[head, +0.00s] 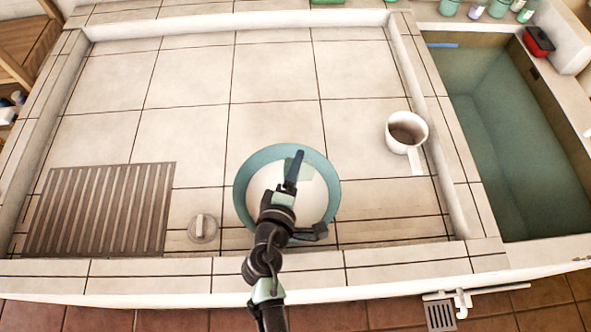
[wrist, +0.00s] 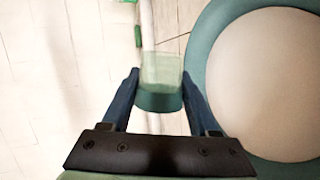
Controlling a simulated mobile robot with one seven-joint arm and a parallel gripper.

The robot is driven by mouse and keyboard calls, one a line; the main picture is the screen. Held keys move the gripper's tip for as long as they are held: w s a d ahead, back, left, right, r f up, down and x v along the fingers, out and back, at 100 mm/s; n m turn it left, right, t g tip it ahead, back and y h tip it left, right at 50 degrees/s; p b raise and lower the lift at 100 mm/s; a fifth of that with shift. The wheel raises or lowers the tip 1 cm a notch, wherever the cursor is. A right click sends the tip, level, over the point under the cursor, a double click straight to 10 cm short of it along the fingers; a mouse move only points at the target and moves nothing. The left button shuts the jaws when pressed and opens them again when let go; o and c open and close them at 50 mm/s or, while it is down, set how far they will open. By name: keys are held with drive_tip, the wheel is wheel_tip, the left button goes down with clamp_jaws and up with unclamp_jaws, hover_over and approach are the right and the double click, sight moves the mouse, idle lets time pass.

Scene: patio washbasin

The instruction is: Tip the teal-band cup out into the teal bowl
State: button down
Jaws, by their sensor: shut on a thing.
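The cup with the teal band (wrist: 160,102) is between my gripper's blue fingers in the wrist view. Its far part is pale green; its contents cannot be made out. My gripper (head: 297,168) is shut on it, over the teal bowl (head: 246,180) in the head view, and hides part of the bowl. A green bit of the cup (head: 306,171) shows beside the finger; its tilt is hard to tell. In the wrist view the bowl (wrist: 202,75), with a pale inside, lies to the right of the cup.
A white mug (head: 417,124) with a brown inside stands to the right. A slatted rack (head: 100,210) and a round knobbed plug (head: 203,229) lie left of the bowl. A deep teal basin (head: 500,130) is at the far right. The tiles behind the bowl are clear.

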drive_tip(key=shift+f+n+t+h+b, duration=0.3)
drive_tip(key=shift+n+h+b, duration=0.2)
drive_tip(key=shift+n+b, duration=0.55)
drive_tip(key=shift+r+n+t+h+b, duration=0.3)
drive_tip(key=shift+n+b, duration=0.35)
drive_tip(key=shift+b, duration=0.15)
drive_tip(key=shift+r+n+t+h+b, duration=0.2)
drive_tip(key=shift+n+h+b, duration=0.1)
drive_tip(key=shift+n+b, duration=0.4)
